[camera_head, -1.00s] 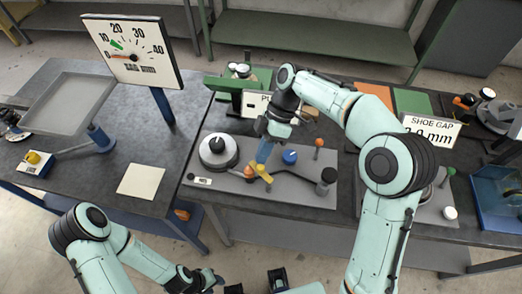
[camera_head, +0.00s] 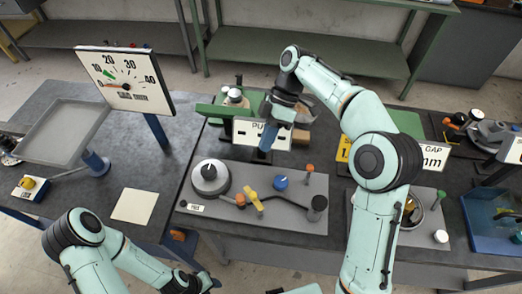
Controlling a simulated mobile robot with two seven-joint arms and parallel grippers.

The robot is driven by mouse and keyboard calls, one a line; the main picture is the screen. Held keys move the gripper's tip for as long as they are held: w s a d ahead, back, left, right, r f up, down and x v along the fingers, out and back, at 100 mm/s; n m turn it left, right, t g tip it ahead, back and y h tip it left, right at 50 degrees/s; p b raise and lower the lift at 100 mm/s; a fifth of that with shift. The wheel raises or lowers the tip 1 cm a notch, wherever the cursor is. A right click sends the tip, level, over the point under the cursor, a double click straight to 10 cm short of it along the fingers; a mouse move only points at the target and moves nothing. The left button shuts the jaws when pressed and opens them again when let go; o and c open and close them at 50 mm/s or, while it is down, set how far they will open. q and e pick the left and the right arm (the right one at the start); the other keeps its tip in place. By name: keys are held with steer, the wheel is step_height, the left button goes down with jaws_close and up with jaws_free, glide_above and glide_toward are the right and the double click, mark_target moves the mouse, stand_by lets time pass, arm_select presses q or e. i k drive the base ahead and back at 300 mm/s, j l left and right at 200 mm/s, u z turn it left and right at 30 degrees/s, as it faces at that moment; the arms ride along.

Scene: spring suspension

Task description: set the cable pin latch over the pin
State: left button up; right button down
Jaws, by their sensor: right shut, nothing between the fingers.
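A grey plate (camera_head: 275,216) on the workbench carries the pin and latch parts. A small yellow lever (camera_head: 254,200), which looks like the latch, lies tilted on it beside a small orange-topped piece (camera_head: 240,200). I cannot tell whether the lever sits over a pin. A blue knob (camera_head: 281,183) and an upright orange-topped pin (camera_head: 309,170) stand to its right. My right gripper (camera_head: 265,148), with blue fingers, is shut and empty above the plate's back edge, apart from the lever. My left gripper (camera_head: 204,281) is low at the bottom edge; its fingers are unclear.
A white sign (camera_head: 247,131) stands behind, partly hidden by my gripper. A gauge board (camera_head: 125,82) and grey tray (camera_head: 62,120) are at left.

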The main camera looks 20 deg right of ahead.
mark_target(253, 196)
steer(key=k+j, duration=0.25)
steer(key=k, duration=0.2)
steer(key=k+j, duration=0.25)
steer(key=k, duration=0.25)
